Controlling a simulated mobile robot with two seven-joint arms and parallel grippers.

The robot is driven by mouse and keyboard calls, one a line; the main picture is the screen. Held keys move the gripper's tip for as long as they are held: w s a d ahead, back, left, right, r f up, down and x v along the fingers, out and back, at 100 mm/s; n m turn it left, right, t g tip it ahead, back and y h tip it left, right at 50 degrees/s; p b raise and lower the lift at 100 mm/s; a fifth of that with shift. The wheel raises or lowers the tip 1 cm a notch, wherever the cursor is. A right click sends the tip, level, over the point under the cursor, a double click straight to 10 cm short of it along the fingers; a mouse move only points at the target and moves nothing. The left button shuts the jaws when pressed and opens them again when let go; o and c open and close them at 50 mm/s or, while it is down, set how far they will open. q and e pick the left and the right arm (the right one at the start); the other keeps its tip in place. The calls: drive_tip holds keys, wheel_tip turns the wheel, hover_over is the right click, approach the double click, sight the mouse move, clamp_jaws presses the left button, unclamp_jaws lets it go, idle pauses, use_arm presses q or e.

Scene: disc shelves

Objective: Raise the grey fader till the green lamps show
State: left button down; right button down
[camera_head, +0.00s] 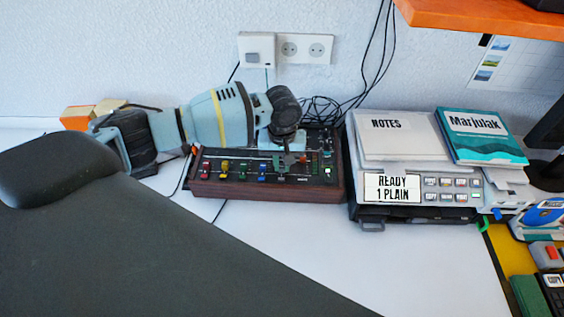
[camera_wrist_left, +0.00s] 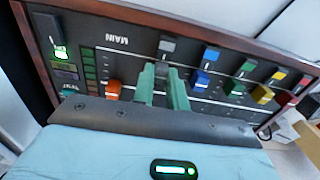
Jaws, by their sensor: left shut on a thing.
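The mixer console (camera_head: 240,187) with wooden sides stands against the wall, with a row of coloured faders. My left gripper (camera_head: 283,160) reaches down onto it from above. In the left wrist view, the console shows upside down, and the green fingers of my left gripper (camera_wrist_left: 164,82) are shut on the grey fader, whose cap is mostly hidden between them. A grey button (camera_wrist_left: 167,45) lies in line with that fader. The column of green lamps (camera_wrist_left: 89,75) beside the MAIN label looks dark green; I cannot tell that any is lit. My right gripper is not in view.
An orange fader (camera_wrist_left: 113,90) sits on one side of my fingers and a blue fader (camera_wrist_left: 201,79) on the other, both close. A lit switch (camera_wrist_left: 60,52) is at the console's end. A grey machine (camera_head: 415,212) stands right of the console. Cables (camera_head: 322,110) lie behind.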

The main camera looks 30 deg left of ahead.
use_arm(q)
drive_tip(key=shift+w+a, duration=0.35)
drive_tip(key=shift+w, duration=0.35)
drive_tip(key=shift+w+a, duration=0.3)
drive_tip(key=shift+w, duration=0.35)
drive_tip(key=c, duration=1.4)
unclamp_jaws()
wheel_tip(320, 180, up, 8)
drive_tip(key=shift+p, duration=0.45)
drive_tip(key=shift+s+f, duration=0.1)
drive_tip(key=shift+f, duration=0.05)
